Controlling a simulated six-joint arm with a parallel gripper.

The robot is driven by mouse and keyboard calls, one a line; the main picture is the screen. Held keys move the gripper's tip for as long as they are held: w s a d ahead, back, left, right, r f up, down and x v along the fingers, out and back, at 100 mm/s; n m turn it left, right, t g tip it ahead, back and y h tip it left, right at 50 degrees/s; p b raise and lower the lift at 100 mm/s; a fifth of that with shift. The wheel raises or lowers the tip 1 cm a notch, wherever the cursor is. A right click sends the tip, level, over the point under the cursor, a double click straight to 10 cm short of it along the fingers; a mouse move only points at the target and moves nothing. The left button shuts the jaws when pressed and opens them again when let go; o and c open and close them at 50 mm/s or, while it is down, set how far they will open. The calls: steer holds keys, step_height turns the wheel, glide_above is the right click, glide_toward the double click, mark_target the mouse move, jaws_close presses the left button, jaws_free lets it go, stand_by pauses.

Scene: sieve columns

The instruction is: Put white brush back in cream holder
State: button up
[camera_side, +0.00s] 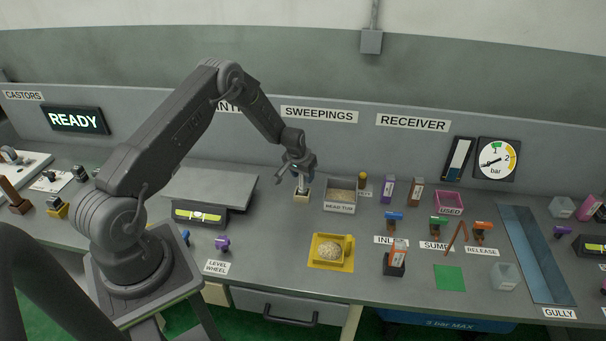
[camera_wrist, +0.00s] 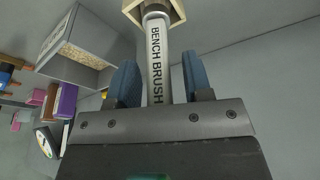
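The white brush (camera_wrist: 157,60), lettered "BENCH BRUSH", runs between my two blue fingers in the wrist view. My gripper (camera_wrist: 160,85) is open around it, with a narrow gap showing on both sides. The brush's far end meets the cream holder (camera_wrist: 133,8) at the top of the wrist view and appears to be in it; how deep is hidden. In the side view the cream holder (camera_side: 301,197) stands on the bench, with the white brush (camera_side: 302,184) upright over it, just below my gripper (camera_side: 302,175).
The grey head tub (camera_side: 340,208) of grains stands just right of the holder. A yellow tray (camera_side: 318,262) with a pale heap lies in front. A raised grey plate (camera_side: 210,187) is to the left. The back wall panel (camera_side: 260,140) is close behind.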

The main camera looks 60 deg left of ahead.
steer(key=shift+r, duration=0.1)
steer(key=s+d+r+m, duration=0.1)
steer(key=s+d+r, duration=0.35)
steer(key=r, duration=0.55)
steer(key=s+d+r+t, duration=0.1)
steer(key=s+d+r, duration=0.3)
steer(key=r, duration=0.7)
steer(key=s+d+r+m, duration=0.1)
steer(key=s+d+r, duration=0.1)
steer(key=d+r, duration=0.6)
steer(key=s+d+r, duration=0.2)
steer(key=s+d, duration=0.1)
steer(key=s, duration=0.4)
steer(key=s+d+r+m+t, duration=0.1)
steer(key=s+d+r, duration=0.2)
steer(key=s, duration=0.4)
steer(key=s+d+r+m+h, duration=0.1)
steer(key=s+d+r, duration=0.2)
steer(key=s, duration=0.4)
steer(key=shift+r+t, duration=0.2)
steer(key=shift+t, duration=0.1)
